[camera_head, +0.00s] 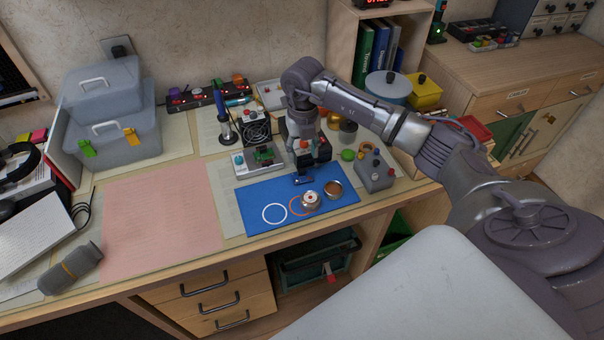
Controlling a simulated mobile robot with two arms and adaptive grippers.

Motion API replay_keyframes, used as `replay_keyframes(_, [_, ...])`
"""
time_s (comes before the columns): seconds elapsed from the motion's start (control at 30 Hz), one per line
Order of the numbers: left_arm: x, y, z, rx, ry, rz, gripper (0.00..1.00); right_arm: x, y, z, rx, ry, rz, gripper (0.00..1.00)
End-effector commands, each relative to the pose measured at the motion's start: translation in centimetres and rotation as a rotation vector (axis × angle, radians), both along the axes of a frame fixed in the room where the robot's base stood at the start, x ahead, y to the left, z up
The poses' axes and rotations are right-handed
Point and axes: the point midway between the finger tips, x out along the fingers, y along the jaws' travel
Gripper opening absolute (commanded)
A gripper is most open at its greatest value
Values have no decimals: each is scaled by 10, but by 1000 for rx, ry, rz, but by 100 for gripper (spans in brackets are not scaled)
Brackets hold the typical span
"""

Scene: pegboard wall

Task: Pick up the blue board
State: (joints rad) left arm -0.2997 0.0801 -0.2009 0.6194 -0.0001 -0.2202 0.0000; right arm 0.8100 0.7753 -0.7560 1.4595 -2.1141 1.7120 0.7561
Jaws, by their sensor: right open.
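A small dark blue piece (303,180), which looks like the blue board, lies at the back edge of a flat blue mat (258,197). My right gripper (303,171) points down just above this piece, with its fingers open. The fingers partly cover the area around it, and I cannot tell whether they touch it. My left gripper is not in view.
On the mat are a white ring (274,214), an orange ring and two round metal parts (311,199). A holder with a green board (265,155) stands left of my gripper, a grey button box (375,170) right. A pink sheet (160,215) lies clear at left.

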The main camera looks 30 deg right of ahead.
Motion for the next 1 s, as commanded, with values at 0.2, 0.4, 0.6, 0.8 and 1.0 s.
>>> replay_keyframes(0.2, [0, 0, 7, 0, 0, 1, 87, -2, 4, -19, 1, 5, 2, 50])
replay_keyframes(0.4, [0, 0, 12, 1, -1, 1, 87, -2, 6, -48, 1, 3, 0, 50])
replay_keyframes(0.6, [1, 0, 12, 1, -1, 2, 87, -2, 6, -56, 1, 0, 2, 50])
replay_keyframes(0.8, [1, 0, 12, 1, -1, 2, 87, -2, 6, -56, 1, 0, 2, 38])
replay_keyframes(1.0, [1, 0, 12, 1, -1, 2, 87, -2, 6, -56, 1, 0, 2, 5])
